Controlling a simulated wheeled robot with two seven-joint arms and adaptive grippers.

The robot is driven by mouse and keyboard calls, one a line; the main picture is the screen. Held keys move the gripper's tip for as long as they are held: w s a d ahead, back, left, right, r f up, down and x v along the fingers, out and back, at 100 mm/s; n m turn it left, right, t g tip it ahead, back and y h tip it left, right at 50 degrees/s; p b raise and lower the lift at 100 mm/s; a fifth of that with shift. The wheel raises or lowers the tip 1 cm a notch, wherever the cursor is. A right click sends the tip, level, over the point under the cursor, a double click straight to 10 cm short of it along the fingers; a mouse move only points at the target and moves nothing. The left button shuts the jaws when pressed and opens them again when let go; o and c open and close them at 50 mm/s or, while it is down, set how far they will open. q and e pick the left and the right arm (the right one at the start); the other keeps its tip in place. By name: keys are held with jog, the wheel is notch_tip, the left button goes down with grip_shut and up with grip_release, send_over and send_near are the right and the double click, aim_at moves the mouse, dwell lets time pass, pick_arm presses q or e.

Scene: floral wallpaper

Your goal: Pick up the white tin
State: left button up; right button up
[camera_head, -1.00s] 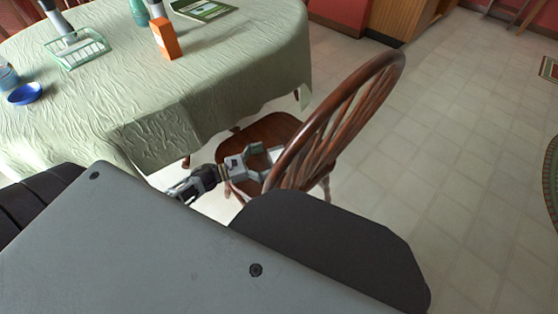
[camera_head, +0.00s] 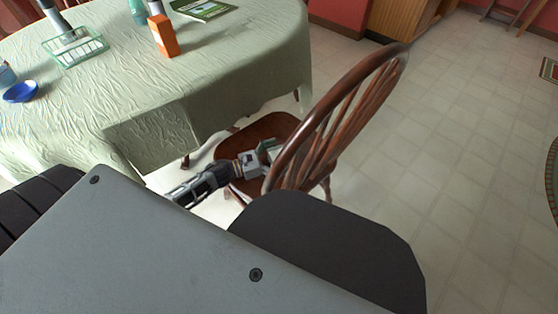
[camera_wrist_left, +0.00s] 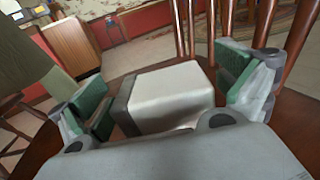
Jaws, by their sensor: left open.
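The white tin (camera_wrist_left: 172,92) lies on the brown wooden chair seat (camera_head: 262,129). It is a pale block with a darker grey side on its left. In the left wrist view, my left gripper (camera_wrist_left: 165,86) is open. Its green-padded fingers stand either side of the tin, and I see gaps at both sides. In the head view, my left gripper (camera_head: 268,150) is low at the chair seat, partly behind the chair's back. I cannot make out the tin clearly there. My right gripper is not in view.
The spindled chair back (camera_head: 345,110) rises close to my left gripper. A table with a pale green cloth (camera_head: 240,60) stands left of the chair, holding an orange box (camera_head: 164,36), a green wire basket (camera_head: 77,54) and a blue bowl (camera_head: 20,92). Tiled floor (camera_head: 460,150) is clear at right.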

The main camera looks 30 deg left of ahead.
aim_at(279, 155)
pick_arm(q)
jog(key=c, duration=1.3)
jog(key=shift+o, duration=0.2)
jog(key=shift+r, duration=0.1)
jog(key=shift+r+p, duration=0.4)
jog(key=shift+r, duration=0.3)
notch_tip(279, 155, up, 7)
jog(key=p, duration=0.3)
jog(key=shift+r, duration=0.75)
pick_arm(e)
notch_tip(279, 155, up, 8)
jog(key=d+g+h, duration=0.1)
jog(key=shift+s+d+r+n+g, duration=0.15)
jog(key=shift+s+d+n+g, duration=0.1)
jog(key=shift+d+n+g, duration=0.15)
